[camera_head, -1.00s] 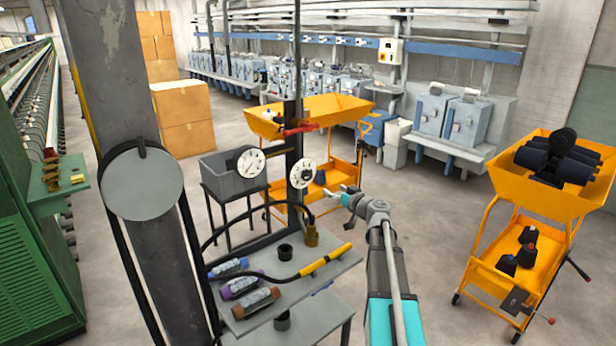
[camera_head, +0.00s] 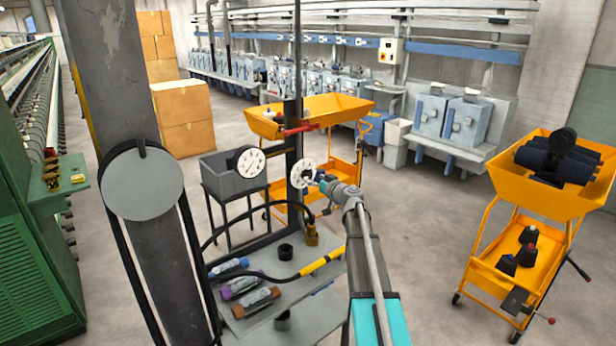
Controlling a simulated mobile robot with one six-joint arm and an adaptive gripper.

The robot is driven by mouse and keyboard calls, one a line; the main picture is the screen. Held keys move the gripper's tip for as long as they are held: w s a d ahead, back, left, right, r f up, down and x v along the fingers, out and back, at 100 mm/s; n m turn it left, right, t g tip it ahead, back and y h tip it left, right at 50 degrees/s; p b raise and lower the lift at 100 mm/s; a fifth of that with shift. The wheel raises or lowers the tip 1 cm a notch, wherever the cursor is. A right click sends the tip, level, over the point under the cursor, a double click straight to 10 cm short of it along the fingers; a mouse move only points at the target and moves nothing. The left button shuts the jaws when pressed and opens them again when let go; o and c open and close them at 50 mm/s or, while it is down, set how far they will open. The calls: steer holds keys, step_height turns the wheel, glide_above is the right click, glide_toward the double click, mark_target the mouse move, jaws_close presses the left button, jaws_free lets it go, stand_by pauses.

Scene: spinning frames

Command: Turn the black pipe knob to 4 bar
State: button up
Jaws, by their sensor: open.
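The black pipe knob sits at the middle of a round white dial plate (camera_head: 297,171) on the dark vertical pipe (camera_head: 294,110). The knob is small here and mostly hidden by my gripper, so I cannot tell its setting. A white round pressure gauge (camera_head: 249,161) with a red needle is left of the dial; its numbers are too small to read. My gripper (camera_head: 314,177) is open in front of the right part of the dial, at knob height. I cannot tell whether its fingers touch or surround the knob.
A grey table (camera_head: 320,271) with bobbins, a black hose and a yellow-handled tool stands below. A red lever (camera_head: 300,129) is on the pipe above the dial. Orange carts stand behind (camera_head: 330,107) and at right (camera_head: 565,195). A grey pillar (camera_head: 125,80) rises at left.

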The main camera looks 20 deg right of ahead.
mark_target(309, 176)
steer(key=shift+x, duration=1.8)
steer(key=c, duration=1.2)
